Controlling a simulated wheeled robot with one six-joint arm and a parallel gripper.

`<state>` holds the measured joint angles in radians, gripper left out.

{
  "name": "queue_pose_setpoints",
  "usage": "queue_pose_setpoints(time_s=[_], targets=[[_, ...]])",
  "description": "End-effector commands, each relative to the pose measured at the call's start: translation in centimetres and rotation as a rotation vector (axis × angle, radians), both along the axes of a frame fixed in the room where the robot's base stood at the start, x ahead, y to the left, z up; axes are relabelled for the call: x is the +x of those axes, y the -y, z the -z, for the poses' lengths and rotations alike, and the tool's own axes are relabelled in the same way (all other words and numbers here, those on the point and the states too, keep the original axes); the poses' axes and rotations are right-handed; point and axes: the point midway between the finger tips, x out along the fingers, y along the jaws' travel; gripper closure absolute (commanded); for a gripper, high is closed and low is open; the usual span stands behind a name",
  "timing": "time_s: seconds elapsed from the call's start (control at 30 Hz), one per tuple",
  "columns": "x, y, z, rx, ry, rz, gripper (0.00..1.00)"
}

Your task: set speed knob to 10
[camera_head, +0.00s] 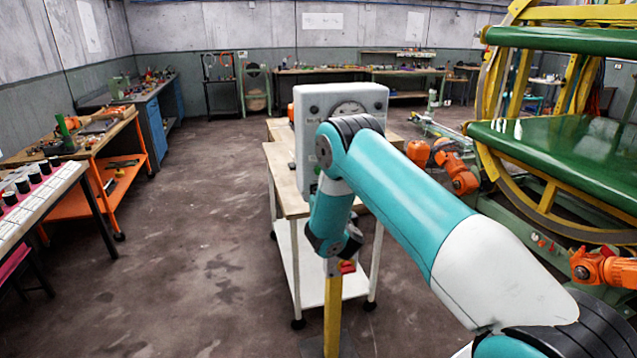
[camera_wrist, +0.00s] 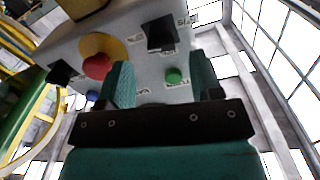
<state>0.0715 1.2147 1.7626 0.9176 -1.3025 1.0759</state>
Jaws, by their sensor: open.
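The grey control box (camera_head: 310,98) stands on a table, with a round dial on its face partly behind my arm. In the wrist view its panel (camera_wrist: 143,70) looks tilted. A black knob (camera_wrist: 162,32) sits near the top with small labels beside it, and another black knob (camera_wrist: 62,72) is at the left. The labels are too blurred to tell which is the speed knob or its setting. My gripper (camera_wrist: 160,62) is open and empty, its two teal fingers towards the panel. A green button (camera_wrist: 174,76) shows between them. The fingers are hidden in the head view.
A red mushroom button (camera_wrist: 97,66) on a yellow plate and a blue button (camera_wrist: 92,96) are left of the fingers. The wooden table (camera_head: 285,190) has bare top in front of the box. A yellow and green ring machine (camera_head: 545,205) stands at the right.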

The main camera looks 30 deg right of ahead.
Motion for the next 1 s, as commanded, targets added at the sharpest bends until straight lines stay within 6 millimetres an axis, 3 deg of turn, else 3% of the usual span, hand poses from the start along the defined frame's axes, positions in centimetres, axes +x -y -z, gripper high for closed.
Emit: queue_pose_setpoints(time_s=[0.1, 0.4, 0.87, 1.0], targets=[[1.1, 0.4, -0.8, 0.001, 0.002, 0.000, 0.40], [3.7, 1.1, -0.3, 0.001, 0.001, 0.001, 0.40], [4.4, 1.2, 0.0, -0.001, 0.001, -0.004, 0.40], [4.4, 1.1, -0.1, -0.001, 0.001, -0.004, 0.70]])
